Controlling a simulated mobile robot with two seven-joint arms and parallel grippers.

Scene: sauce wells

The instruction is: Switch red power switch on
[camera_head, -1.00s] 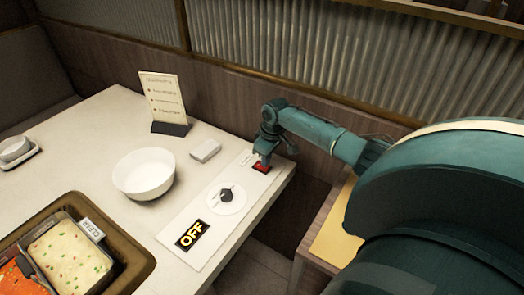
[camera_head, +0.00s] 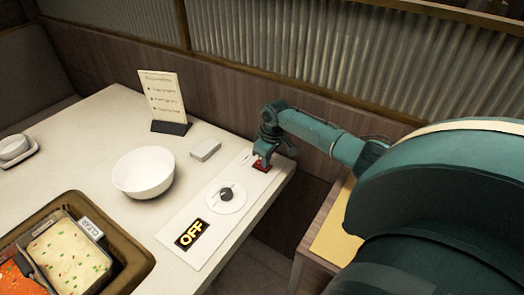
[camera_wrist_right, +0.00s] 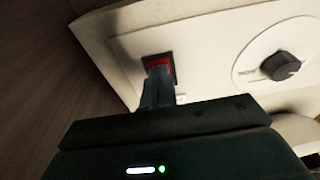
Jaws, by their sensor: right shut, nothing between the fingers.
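The red power switch (camera_head: 261,166) sits in a dark frame at the far end of a white panel (camera_head: 212,225) on the table. My right gripper (camera_head: 262,158) is shut and empty, with its fingertips at the switch. In the right wrist view the shut fingers (camera_wrist_right: 158,82) reach the red switch (camera_wrist_right: 160,64) and cover part of it; they look to be touching it. A display on the panel's near end reads "OFF" (camera_head: 191,234). My left gripper is not in view.
A black knob (camera_head: 226,194) on a white disc lies between switch and display. A white bowl (camera_head: 144,173), a small white box (camera_head: 205,150) and a menu card (camera_head: 162,98) stand to the left. A brown food tray (camera_head: 140,262) is at the lower left.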

